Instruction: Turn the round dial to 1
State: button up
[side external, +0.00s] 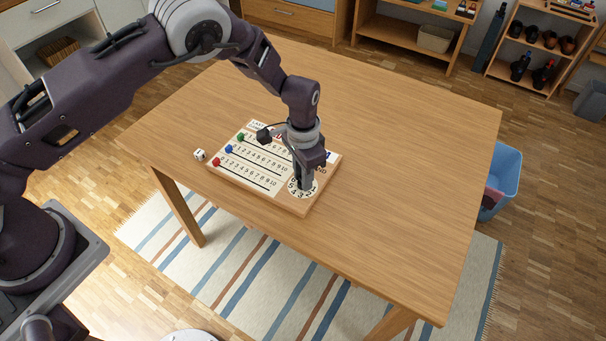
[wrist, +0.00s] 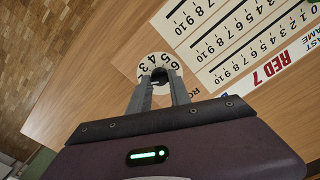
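The round dial (wrist: 153,61) is a pale disc with black digits near one corner of a wooden game board. It also shows in the side external view (side external: 293,193), partly covered by my gripper. My gripper (side external: 304,186) points down over the dial. In the wrist view, its two grey fingertips (wrist: 159,80) are on either side of the knob. I cannot tell whether they press on it.
The board (side external: 237,178) has number rows with red, blue and green sliders and a printed "RED 7" card (wrist: 272,67). A white die (side external: 199,154) lies beside the board. The wooden table (side external: 400,150) is otherwise clear. A blue bin (side external: 507,170) stands on the floor beyond its edge.

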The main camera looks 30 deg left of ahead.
grip_shut()
jog(key=n, duration=0.4)
jog(key=shift+n, duration=2.1)
jog(key=o, duration=0.7)
grip_release()
